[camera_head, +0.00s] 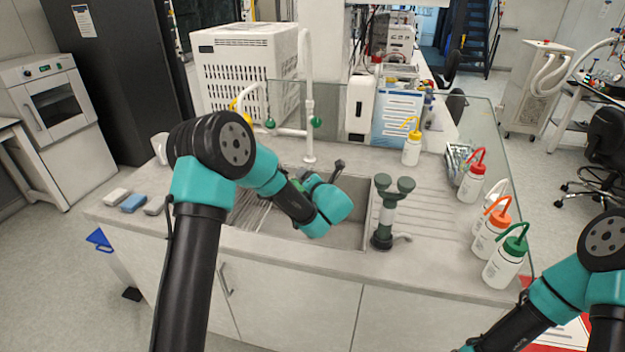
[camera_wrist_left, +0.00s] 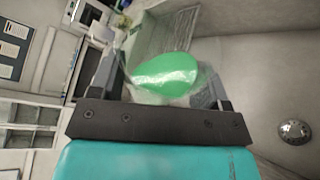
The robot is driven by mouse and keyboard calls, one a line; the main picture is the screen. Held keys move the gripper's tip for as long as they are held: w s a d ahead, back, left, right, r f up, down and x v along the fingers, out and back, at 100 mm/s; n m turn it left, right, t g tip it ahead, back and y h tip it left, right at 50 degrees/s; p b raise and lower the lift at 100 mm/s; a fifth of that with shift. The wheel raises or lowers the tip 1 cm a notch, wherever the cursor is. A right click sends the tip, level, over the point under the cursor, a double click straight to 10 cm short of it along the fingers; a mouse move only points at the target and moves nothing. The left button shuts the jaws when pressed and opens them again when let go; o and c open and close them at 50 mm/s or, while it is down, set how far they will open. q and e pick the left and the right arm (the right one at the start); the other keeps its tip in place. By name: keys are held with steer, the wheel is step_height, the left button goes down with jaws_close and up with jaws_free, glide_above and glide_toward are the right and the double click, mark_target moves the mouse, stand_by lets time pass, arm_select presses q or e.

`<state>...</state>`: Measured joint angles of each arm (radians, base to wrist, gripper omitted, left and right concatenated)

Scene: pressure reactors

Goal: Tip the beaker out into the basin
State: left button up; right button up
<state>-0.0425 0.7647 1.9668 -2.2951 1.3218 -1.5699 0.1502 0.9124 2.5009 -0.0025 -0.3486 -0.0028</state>
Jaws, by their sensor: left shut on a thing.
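A clear beaker (camera_wrist_left: 192,92) holding green liquid (camera_wrist_left: 165,79) sits between the fingers of my left gripper (camera_wrist_left: 156,88) in the left wrist view. The gripper is shut on it. In the head view my left gripper (camera_head: 337,172) is over the grey sink basin (camera_head: 345,232), and my own wrist hides most of the beaker. The basin also fills the right of the left wrist view (camera_wrist_left: 265,75), with its round drain (camera_wrist_left: 295,131) clear of the beaker. The wrist view is rolled, and the green liquid is still in the beaker. My right gripper is out of view.
A tall white faucet (camera_head: 309,130) stands behind the basin. A dark green eyewash fitting (camera_head: 388,215) stands at its right front. Several wash bottles (camera_head: 503,262) line the right counter. A glass screen (camera_head: 470,125) edges the back and right. Sponges (camera_head: 133,202) lie at left.

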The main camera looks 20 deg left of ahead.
arm_select(q)
steer(key=m, duration=0.2)
steer(key=a+y, duration=0.1)
steer(key=shift+s+r+m, duration=0.25)
steer(key=shift+r+m, duration=0.1)
steer(key=shift+m, duration=0.05)
steer(key=shift+a+r+m+t+y, duration=0.1)
steer(key=shift+m+t+y, duration=0.2)
steer(key=shift+m+y, duration=0.1)
steer(key=m, duration=0.1)
steer(key=r+m, duration=0.1)
steer(key=shift+m+t+y, duration=0.4)
steer(key=m, duration=0.1)
steer(key=r+m+t, duration=0.1)
steer(key=m, duration=0.1)
steer(key=shift+r+m+y, duration=0.15)
steer(key=shift+m+y, duration=0.15)
